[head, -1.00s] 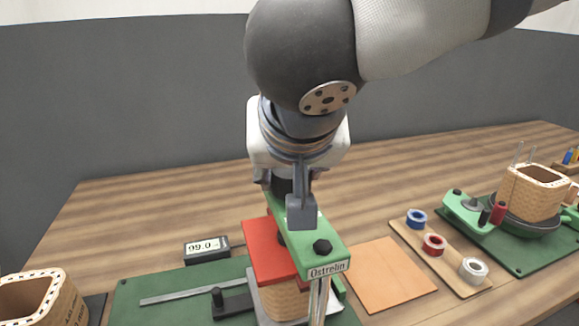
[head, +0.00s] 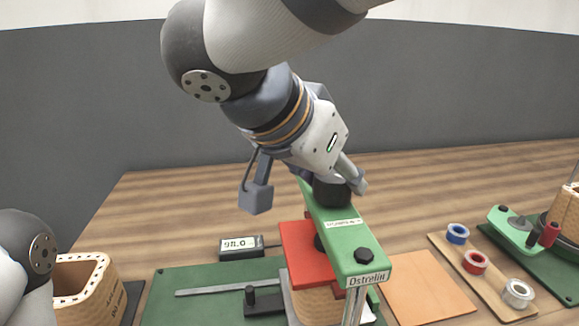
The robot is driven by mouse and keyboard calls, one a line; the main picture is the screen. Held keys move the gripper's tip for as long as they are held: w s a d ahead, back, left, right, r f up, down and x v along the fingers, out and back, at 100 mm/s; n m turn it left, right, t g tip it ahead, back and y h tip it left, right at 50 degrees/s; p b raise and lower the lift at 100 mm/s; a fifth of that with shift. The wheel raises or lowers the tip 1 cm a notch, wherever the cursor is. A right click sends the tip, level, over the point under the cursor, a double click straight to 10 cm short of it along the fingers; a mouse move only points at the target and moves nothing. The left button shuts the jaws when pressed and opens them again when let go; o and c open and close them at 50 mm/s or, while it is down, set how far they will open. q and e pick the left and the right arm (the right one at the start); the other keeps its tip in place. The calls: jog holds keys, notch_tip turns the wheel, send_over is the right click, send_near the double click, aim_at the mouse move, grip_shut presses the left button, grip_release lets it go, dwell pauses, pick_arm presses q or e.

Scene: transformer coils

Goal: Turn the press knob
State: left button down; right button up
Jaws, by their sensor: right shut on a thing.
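The green press (head: 352,248), labelled "Ostrelin", stands at the front middle in the head view. Its black press knob (head: 331,191) sits on top, at the far end of the green beam. A red plate (head: 303,256) is under the beam, above a tan coil body (head: 318,304). My right gripper (head: 307,193) is tilted over the knob, shut on it. One finger shows left of the knob and one at its right; the exact contact is partly hidden. My left arm shows at the lower left edge, but its gripper is out of view.
A small display (head: 241,246) stands behind the green mat (head: 172,302). A tan coil box (head: 86,287) is at left. An orange sheet (head: 428,288) and a wooden board (head: 490,290) with blue, red and white spools lie right. The table behind is clear.

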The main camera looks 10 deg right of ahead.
jog(key=shift+s+f, duration=0.1)
jog(key=shift+f, duration=0.15)
jog(key=o, duration=1.1)
jog(key=shift+o, duration=0.2)
jog(key=shift+r, duration=0.1)
jog(key=shift+r, duration=0.15)
jog(key=v, duration=0.7)
jog(key=shift+a+r, duration=0.2)
jog(key=shift+a, duration=0.05)
